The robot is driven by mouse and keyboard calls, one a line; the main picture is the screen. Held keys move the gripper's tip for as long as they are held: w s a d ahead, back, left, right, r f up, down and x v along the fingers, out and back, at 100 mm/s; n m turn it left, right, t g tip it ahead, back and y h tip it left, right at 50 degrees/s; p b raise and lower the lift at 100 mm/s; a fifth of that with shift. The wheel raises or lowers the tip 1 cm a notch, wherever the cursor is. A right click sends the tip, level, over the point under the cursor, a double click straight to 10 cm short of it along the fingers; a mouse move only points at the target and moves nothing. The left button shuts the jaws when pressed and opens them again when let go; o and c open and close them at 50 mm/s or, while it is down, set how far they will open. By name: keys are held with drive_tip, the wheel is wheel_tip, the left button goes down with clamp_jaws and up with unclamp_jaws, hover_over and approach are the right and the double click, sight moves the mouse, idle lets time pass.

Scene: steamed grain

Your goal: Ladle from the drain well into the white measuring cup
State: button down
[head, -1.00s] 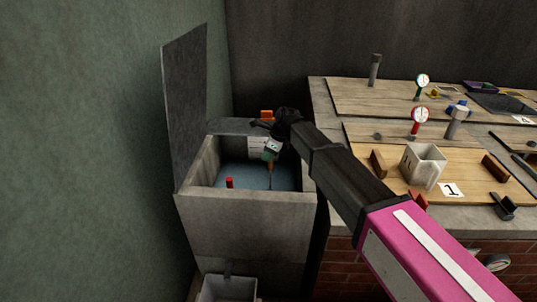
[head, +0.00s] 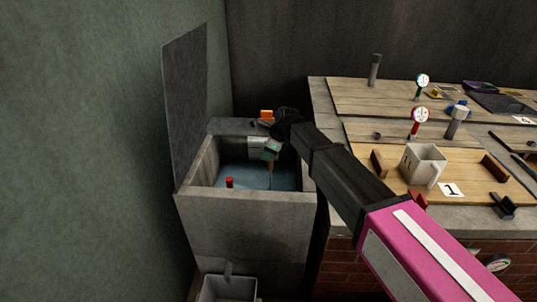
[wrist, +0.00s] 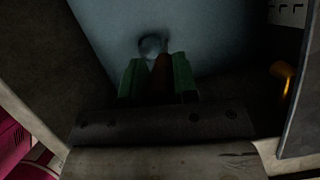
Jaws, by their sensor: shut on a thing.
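The white measuring cup (head: 424,166) stands upright on a wooden board, to the right of the drain well. The drain well (head: 250,207) is a concrete basin holding bluish liquid (head: 245,176). My gripper (head: 271,153) is inside the well's opening, above the liquid, with its fingers shut on the ladle's brown handle (head: 270,168). In the wrist view the green fingertips (wrist: 157,80) grip this handle. The round ladle bowl (wrist: 152,45) shows dimly beyond them, low in the well. I cannot tell how full it is.
A dark upright lid (head: 186,110) stands at the well's left side. A red peg (head: 229,183) is inside the well. Wooden blocks (head: 379,163) and (head: 495,167) flank the cup. A red-stemmed gauge (head: 420,116) stands behind it.

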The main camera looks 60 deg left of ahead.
wheel_tip(320, 180, up, 32)
drive_tip(key=shift+r, duration=0.2)
idle(2.9)
idle(0.4)
